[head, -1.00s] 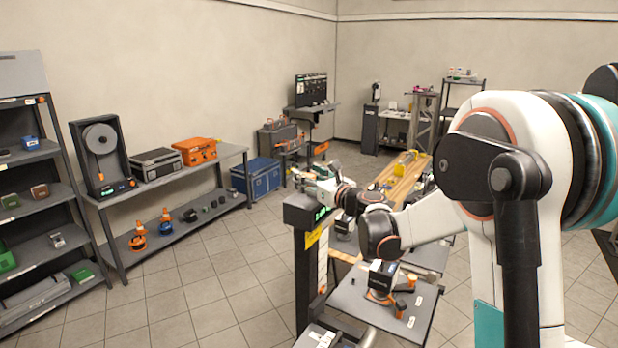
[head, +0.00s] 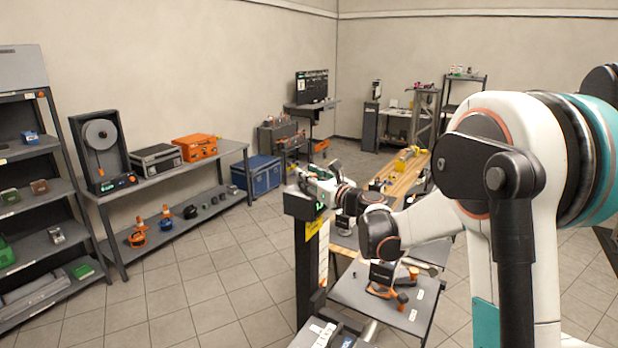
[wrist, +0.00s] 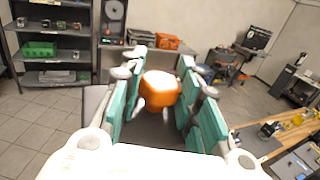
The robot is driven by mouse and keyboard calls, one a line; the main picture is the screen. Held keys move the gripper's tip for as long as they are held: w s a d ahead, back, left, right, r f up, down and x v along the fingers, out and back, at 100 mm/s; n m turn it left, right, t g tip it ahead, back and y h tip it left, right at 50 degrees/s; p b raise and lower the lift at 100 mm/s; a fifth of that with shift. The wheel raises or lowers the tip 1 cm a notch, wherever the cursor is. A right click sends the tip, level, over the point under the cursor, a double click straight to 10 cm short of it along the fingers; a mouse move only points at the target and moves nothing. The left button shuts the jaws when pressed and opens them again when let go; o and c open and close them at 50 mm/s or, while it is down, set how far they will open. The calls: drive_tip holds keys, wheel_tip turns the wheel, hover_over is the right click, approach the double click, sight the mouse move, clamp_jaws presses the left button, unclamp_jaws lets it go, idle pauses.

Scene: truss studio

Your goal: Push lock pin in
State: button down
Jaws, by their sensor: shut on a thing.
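In the wrist view my gripper (wrist: 160,95) has its teal fingers on both sides of a rounded orange knob (wrist: 160,88), shut on it. The knob may be the head of the lock pin; its shaft is hidden. In the head view my gripper (head: 312,184) is at the top of a dark post (head: 308,250) with a small green display and a yellow label. The knob cannot be made out in the head view. How far any pin sits in its hole cannot be seen.
A grey plate (head: 350,296) with an orange-knobbed fitting (head: 381,291) lies below my arm. A wooden-topped bench (head: 400,180) stands behind. A shelf bench (head: 175,178) with an orange case (head: 196,147) runs along the left wall. Tiled floor between is clear.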

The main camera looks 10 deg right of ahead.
drive_tip(key=shift+s+f, duration=0.1)
drive_tip(key=shift+f, duration=0.1)
drive_tip(key=c, duration=1.2)
unclamp_jaws()
drive_tip(key=v, duration=1.2)
